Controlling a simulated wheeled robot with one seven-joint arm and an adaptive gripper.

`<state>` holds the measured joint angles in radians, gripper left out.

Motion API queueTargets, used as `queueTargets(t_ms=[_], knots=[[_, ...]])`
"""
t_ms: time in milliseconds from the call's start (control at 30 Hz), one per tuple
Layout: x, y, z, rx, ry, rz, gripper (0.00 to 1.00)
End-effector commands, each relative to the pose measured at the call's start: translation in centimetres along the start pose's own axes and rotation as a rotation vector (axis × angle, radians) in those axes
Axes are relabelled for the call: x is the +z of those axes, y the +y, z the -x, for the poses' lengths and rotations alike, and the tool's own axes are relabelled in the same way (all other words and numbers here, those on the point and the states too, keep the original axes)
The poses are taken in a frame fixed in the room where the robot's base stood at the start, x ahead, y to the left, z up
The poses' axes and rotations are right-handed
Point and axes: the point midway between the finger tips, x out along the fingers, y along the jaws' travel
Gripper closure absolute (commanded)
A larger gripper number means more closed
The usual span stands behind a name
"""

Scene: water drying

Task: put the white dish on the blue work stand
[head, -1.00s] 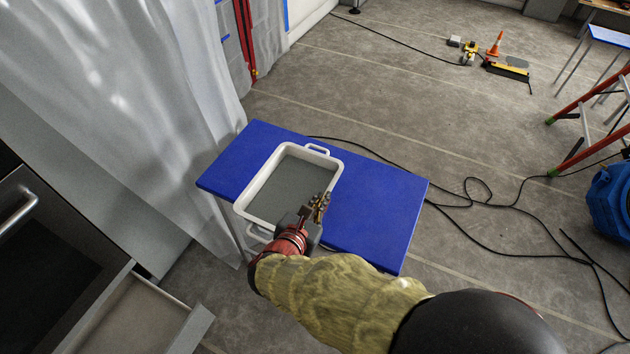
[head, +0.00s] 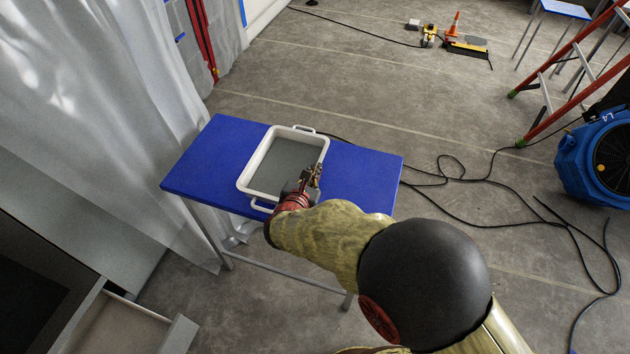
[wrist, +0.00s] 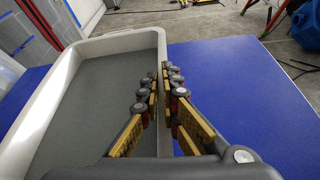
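The white dish (head: 242,183) is a rectangular tray with a grey inside and a handle at each end. It is over the left-middle part of the blue work stand (head: 365,180), within the top's edges, and looks level. I cannot tell whether its whole base touches the top. My gripper (head: 315,172) is at the dish's right wall near the front. In the wrist view, my gripper (wrist: 164,75) has a finger on each side of the dish's right wall (wrist: 160,45), closed on it. The fingers hide part of that wall.
Bare blue top lies left and right of the dish. A translucent plastic curtain (head: 110,90) hangs left of the stand. An open drawer (head: 125,325) is at the lower left. Black cables (head: 480,205), a blue fan (head: 597,160) and a red ladder (head: 565,75) are to the right.

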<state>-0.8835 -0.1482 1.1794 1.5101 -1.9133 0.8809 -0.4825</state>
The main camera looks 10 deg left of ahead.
Motion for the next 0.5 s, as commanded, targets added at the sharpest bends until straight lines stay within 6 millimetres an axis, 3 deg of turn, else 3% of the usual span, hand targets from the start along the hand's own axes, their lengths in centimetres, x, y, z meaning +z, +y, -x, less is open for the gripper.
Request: queueTargets(t_ms=[167, 367, 500], knots=[[-0.5, -0.2, -1.2, -0.001, -0.003, -0.004, 1.00], [-3.0, -0.5, -2.2, 0.001, -0.003, -0.001, 1.00], [-3.1, -0.4, -2.3, 0.002, -0.005, -0.005, 1.00]])
